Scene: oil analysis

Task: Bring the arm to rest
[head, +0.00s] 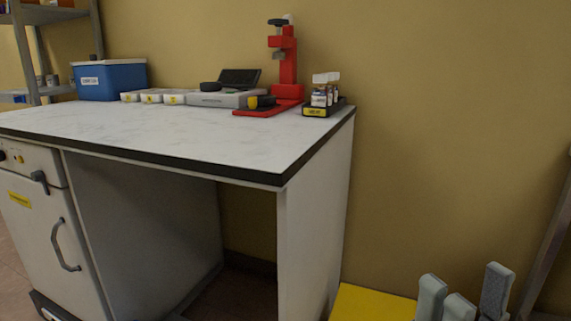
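My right gripper (466,288) shows at the bottom right edge as several grey fingers pointing up. The fingers stand apart with nothing visible between them, and the rest of the hand is cut off by the frame. It is to the right of the workbench (150,139) and below the level of its top, clear of it. My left gripper is not in view.
The bench holds a blue box (108,80), white trays (153,97), a grey device (225,98), a red press (287,70) and a black rack with vials (322,107). A yellow surface (371,304) lies low beside my gripper. A shelf (45,15) stands left.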

